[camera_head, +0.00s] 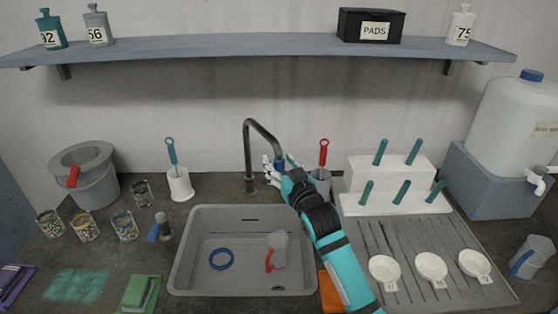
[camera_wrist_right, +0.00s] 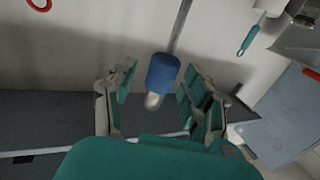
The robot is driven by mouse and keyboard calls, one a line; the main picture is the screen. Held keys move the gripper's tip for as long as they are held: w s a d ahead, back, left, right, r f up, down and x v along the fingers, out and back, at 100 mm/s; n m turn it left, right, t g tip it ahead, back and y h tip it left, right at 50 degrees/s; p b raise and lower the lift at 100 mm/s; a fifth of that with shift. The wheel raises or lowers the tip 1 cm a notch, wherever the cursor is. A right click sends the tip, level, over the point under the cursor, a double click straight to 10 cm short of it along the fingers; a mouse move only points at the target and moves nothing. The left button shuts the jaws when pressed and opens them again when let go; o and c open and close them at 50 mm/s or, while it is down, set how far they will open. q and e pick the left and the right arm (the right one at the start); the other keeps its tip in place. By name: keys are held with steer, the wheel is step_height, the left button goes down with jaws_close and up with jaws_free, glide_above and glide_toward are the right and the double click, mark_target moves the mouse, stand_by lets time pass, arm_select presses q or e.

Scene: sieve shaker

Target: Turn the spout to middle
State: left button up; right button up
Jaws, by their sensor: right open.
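The dark grey spout (camera_head: 247,150) rises behind the sink (camera_head: 190,240) and bends over to the right at its top. Its free end reaches down to my right gripper (camera_head: 281,170), which partly hides it. In the right wrist view the spout's blue end sleeve (camera_wrist_right: 163,73) with a pale tip sits between the two fingers of my right gripper (camera_wrist_right: 160,100). The fingers stand apart, with a gap visible on both sides of the sleeve. My left gripper is not in view.
A red-handled brush (camera_head: 323,152) in a grey holder stands close right of my gripper. A white rack with teal pegs (camera_head: 400,180) is farther right. A white brush holder (camera_head: 180,185) stands left. A blue ring (camera_head: 221,259) and a red-handled cup (camera_head: 278,250) lie in the sink.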

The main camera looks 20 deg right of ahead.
steer(key=shift+w, duration=0.5)
jaws_close()
